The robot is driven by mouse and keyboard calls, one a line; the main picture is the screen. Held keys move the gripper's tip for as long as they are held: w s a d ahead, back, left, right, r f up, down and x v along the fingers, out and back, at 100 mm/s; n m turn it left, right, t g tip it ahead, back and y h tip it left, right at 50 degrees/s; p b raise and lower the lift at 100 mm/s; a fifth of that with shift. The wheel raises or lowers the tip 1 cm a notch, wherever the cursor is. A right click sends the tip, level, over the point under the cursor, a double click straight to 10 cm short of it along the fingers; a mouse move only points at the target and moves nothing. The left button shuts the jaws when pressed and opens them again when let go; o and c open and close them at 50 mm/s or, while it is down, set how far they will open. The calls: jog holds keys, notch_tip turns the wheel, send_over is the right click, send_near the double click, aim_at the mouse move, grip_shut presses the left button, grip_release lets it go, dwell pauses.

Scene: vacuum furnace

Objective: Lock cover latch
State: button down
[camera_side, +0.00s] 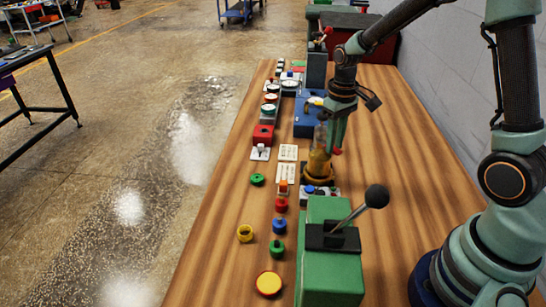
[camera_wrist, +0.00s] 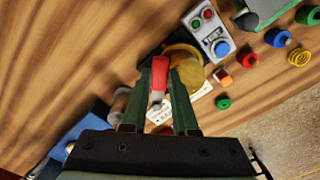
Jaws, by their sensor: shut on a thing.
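The vacuum furnace is a glass-like vessel (camera_side: 318,160) with an amber lower part on a dark round base, below my wrist in the side view. In the wrist view its brass-coloured round body (camera_wrist: 188,68) shows just beyond the fingers. The latch is a red handle (camera_wrist: 159,74) with a pale tip; a bit of red also shows beside the vessel in the side view (camera_side: 337,151). My gripper (camera_wrist: 158,80) has its green fingers on either side of the red handle, shut on it. My arm hides part of the vessel in the side view.
A grey control box (camera_wrist: 210,34) with red, green and blue buttons stands beside the furnace. A green lever box (camera_side: 330,262) is in front. Several coloured knobs and buttons line the left; a blue box (camera_side: 308,118) stands behind. The wood table (camera_side: 420,150) is clear to the right.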

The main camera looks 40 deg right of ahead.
aim_at(320, 154)
jog(key=m, duration=0.1)
jog(key=a+m, duration=0.1)
jog(key=m, duration=0.1)
jog(key=a+m, duration=0.1)
jog(key=shift+w, duration=0.25)
jog(key=shift+w+a+m, duration=0.25)
jog(key=shift+a+m, duration=0.1)
jog(key=shift+m, duration=0.7)
jog(key=shift+w+a+m, duration=0.2)
jog(key=shift+a+m, duration=0.1)
jog(key=shift+m, duration=0.75)
jog(key=shift+w, duration=0.1)
jog(key=c, duration=0.7)
grip_release()
jog(key=shift+r, duration=0.1)
notch_tip(320, 154, up, 12)
